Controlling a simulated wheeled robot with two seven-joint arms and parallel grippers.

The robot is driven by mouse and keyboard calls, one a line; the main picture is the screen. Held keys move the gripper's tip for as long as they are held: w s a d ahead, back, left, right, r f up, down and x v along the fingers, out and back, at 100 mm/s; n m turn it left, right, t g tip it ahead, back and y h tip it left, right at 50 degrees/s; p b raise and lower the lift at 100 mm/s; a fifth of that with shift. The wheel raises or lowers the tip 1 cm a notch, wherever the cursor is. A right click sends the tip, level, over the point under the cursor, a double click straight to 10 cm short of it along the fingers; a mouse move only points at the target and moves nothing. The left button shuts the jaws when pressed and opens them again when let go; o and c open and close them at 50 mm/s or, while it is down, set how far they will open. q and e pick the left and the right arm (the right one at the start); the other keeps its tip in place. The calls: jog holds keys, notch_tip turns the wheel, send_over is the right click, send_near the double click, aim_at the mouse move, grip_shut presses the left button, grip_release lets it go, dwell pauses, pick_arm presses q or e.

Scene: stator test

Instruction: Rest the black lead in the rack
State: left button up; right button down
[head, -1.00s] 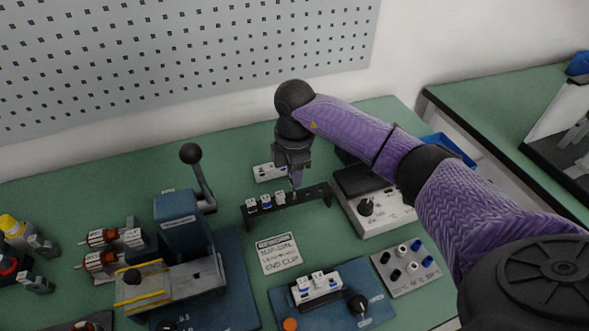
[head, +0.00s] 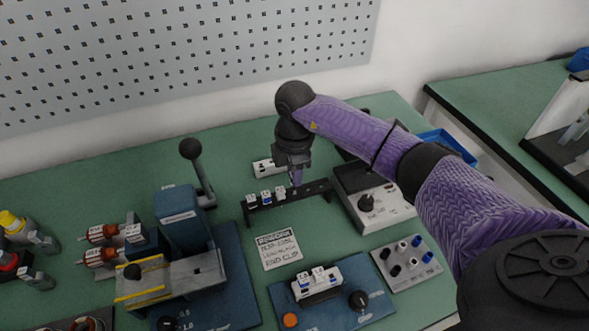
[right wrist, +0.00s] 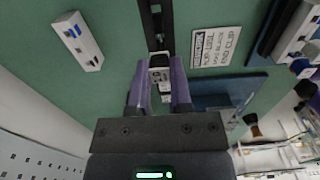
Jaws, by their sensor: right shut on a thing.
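The black rack (head: 318,190) stands on the green bench, with several small white-labelled lead ends (head: 265,196) in its left part and empty slots at its right. My right gripper (head: 297,182) is over the rack, just right of those lead ends, pointing down. In the right wrist view its purple fingers (right wrist: 160,85) are shut on a small pale-topped, dark-edged piece, taken as the black lead (right wrist: 158,62). It lies in line with the rack (right wrist: 155,22); whether it is seated cannot be told. The head view hides the held piece. My left gripper is out of view.
A sign card (head: 278,250) lies in front of the rack. A white block (head: 266,167) lies behind it. A grey instrument with a knob (head: 372,205) stands close to its right. A blue lever press (head: 180,220) stands left, a blue fixture (head: 335,300) in front.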

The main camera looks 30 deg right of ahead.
jog(key=shift+f+b, duration=0.3)
jog(key=shift+f, duration=0.55)
jog(key=shift+f, duration=0.1)
jog(key=shift+f+b, duration=0.5)
jog(key=shift+f, duration=0.35)
jog(key=shift+c, duration=2.3)
grip_release()
notch_tip(320, 180, up, 9)
jog(key=p, duration=0.3)
jog(key=shift+r, duration=0.5)
